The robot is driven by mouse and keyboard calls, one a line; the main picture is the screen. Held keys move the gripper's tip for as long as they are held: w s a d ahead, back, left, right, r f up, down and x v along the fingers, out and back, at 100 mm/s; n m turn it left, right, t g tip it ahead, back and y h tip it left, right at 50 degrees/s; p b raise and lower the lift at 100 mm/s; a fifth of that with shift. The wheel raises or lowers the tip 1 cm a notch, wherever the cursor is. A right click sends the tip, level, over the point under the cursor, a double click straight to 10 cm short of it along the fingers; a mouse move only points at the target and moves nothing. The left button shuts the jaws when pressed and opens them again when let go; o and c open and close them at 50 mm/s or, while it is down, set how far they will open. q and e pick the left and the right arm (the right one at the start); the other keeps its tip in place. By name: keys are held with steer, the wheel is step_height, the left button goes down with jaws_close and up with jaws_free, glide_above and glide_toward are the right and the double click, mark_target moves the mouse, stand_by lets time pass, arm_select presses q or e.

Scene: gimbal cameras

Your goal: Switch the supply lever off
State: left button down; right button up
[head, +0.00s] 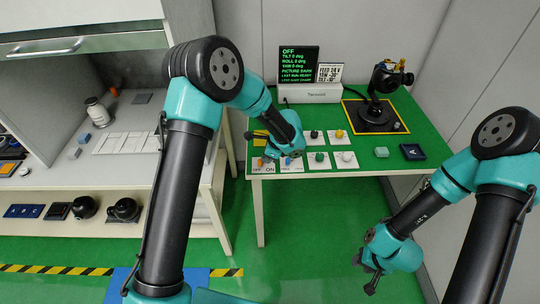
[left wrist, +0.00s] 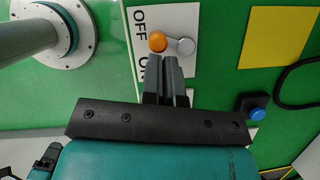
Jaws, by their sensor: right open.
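The supply lever has an orange knob (left wrist: 158,41) on a silver pivot (left wrist: 186,46). It sits on a white card (left wrist: 180,18) marked OFF and ON, also visible in the head view (head: 262,169) at the table's front left corner. In the left wrist view the knob lies on the label side of the pivot, nearer the OFF label than ON. My left gripper (left wrist: 166,62) is shut and empty, its tips just on the ON side of the knob; contact is unclear. In the head view its tips (head: 286,160) are partly hidden by the wrist. My right gripper (head: 368,281) is open, low beside the table.
Several knob cards (head: 318,159) stand right of the lever. A blue button (left wrist: 257,114) and a yellow card (left wrist: 272,35) are close by. Behind are a screen (head: 298,64) reading OFF and a gimbal camera (head: 376,115). The green tabletop's middle is clear.

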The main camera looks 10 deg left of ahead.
arm_select(q)
steer(key=shift+w, duration=0.6)
steer(key=shift+d, duration=0.4)
steer(key=d, duration=0.3)
steer(key=shift+w+d+r, duration=0.15)
steer(key=shift+w+d, duration=0.05)
steer(key=shift+d, duration=0.1)
steer(key=v, duration=0.9)
steer(key=shift+r, duration=0.35)
steer(key=shift+w, duration=0.1)
